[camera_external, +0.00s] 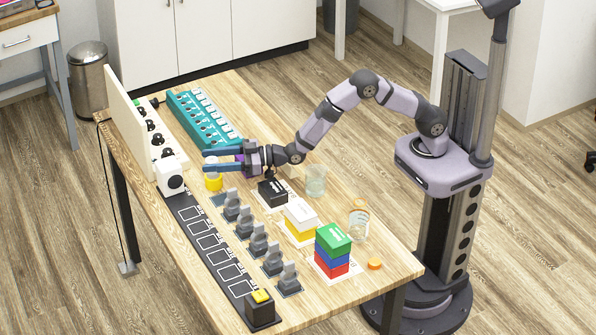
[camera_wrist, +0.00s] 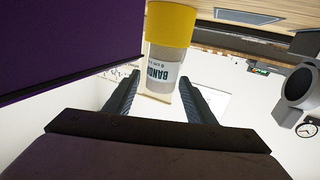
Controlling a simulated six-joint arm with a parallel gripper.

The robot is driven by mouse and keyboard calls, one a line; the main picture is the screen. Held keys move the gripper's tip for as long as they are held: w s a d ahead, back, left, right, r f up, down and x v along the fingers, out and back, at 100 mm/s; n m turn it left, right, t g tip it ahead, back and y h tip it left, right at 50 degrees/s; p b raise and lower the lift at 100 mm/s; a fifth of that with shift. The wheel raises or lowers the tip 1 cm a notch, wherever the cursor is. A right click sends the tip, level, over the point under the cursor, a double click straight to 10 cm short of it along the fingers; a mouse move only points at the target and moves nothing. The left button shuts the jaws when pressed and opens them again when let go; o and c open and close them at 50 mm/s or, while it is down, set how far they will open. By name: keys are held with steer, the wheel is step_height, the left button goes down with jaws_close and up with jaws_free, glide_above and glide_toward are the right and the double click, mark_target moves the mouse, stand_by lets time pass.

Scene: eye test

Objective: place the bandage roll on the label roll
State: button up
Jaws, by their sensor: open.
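The bandage roll (camera_wrist: 160,75), pale with a white printed label, stands between my gripper's two fingers in the wrist view. The label roll, a yellow cylinder (camera_wrist: 170,25), adjoins its end in that view, with no gap visible. In the external view the yellow label roll (camera_external: 213,184) stands on the table just below my gripper (camera_external: 207,160), and the bandage roll above it is mostly hidden by the fingers. My gripper is open, level and pointing left, with a blue finger on either side of the bandage roll.
A teal block (camera_external: 205,118) lies behind the gripper. A white box with a dark round face (camera_external: 170,174) stands to its left. Grey parts (camera_external: 258,240) stand in a row in front. Stacked coloured boxes (camera_external: 333,250), glass vessels (camera_external: 316,181) and a dark strip (camera_external: 215,250) occupy the table.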

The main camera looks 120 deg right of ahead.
steer(key=v, duration=0.2)
steer(key=shift+s+a, duration=0.15)
steer(key=shift+s, duration=0.05)
step_height(320, 180, up, 7)
steer(key=shift+r, duration=0.2)
steer(key=shift+s, duration=0.1)
